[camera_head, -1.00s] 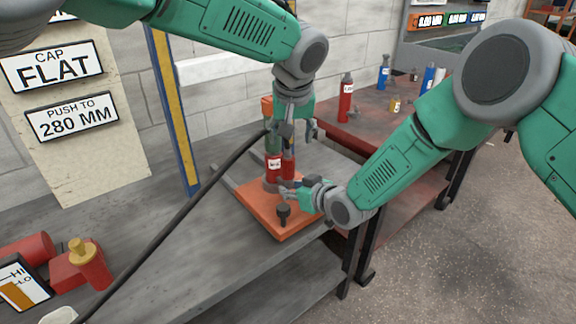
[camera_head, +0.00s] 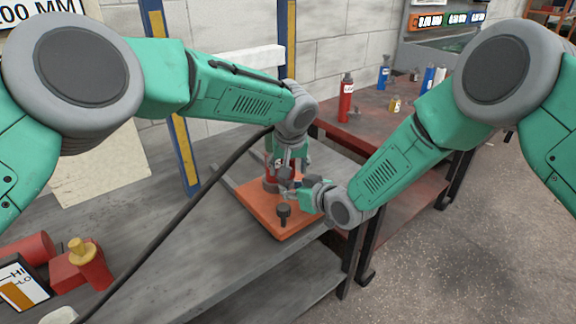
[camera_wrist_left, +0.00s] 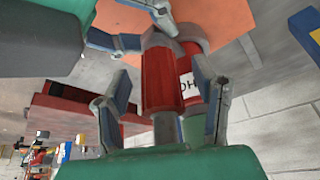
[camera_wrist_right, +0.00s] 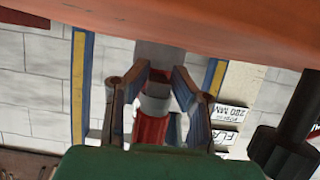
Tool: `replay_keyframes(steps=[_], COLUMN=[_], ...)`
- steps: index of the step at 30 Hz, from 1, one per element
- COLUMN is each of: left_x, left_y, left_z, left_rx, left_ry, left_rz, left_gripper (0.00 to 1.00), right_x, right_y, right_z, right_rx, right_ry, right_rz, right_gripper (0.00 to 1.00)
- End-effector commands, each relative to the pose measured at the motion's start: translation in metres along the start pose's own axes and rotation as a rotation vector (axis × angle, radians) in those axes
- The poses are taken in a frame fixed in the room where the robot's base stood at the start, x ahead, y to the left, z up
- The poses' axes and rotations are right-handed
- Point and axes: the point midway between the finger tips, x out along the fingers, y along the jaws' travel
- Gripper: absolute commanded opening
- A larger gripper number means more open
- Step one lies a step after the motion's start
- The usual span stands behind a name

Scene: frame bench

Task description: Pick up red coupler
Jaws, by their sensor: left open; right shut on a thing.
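A red cylinder (camera_wrist_left: 162,80) with a grey collar, apparently the red coupler, stands between the fingers of my left gripper (camera_wrist_left: 165,102) in the left wrist view. That gripper is open around it. A second red cylinder with a white label (camera_wrist_left: 190,85) is right beside it. In the head view my left gripper (camera_head: 292,160) is low over the orange plate (camera_head: 255,207) and hides most of the red parts. My right gripper (camera_head: 297,192) reaches in low from the right.
A dark knob (camera_head: 283,211) stands on the plate's near corner. A black hose (camera_head: 185,215) crosses the grey bench. A red bottle (camera_head: 346,97) and others stand on the red bench (camera_head: 365,130) behind. Red parts with a yellow cap (camera_head: 78,247) are front left.

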Motion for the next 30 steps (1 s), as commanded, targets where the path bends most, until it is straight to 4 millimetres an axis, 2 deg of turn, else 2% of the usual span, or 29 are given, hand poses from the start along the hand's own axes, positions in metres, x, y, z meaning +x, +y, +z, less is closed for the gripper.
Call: replay_keyframes(steps=[5,6,8,10,21,23,28,30], left_x=[0.000,0.000,0.000,0.000,-0.004,-0.009,-0.035,-0.037], left_y=[0.000,0.000,0.000,0.000,0.000,0.000,0.000,-0.008], left_z=[-0.001,-0.001,-0.001,-0.001,-0.003,-0.004,-0.016,-0.011], left_rx=[0.000,0.000,0.000,0.000,0.000,-0.001,-0.002,0.002], left_ry=[0.001,0.001,0.001,0.001,0.003,0.004,0.008,0.003], left_rz=[0.000,0.000,0.000,0.000,0.000,0.000,0.000,-0.002], left_gripper=[0.54,0.47,0.26,0.01,0.00,0.00,0.00,0.00], right_x=[0.000,0.000,0.000,0.000,0.000,0.000,-0.001,-0.001], right_y=[0.001,0.001,0.001,0.001,0.001,0.001,0.001,0.001], right_z=[0.000,0.000,0.000,0.000,0.000,0.000,0.001,0.001], right_rx=[0.000,0.000,0.000,0.000,0.000,0.000,0.000,0.000], right_ry=[-0.001,-0.001,-0.001,-0.001,-0.001,-0.001,-0.001,-0.002], right_rz=[0.001,0.001,0.001,0.001,0.001,0.001,0.002,0.002], right_gripper=[0.00,0.00,0.00,0.00,0.00,0.00,0.00,0.00])
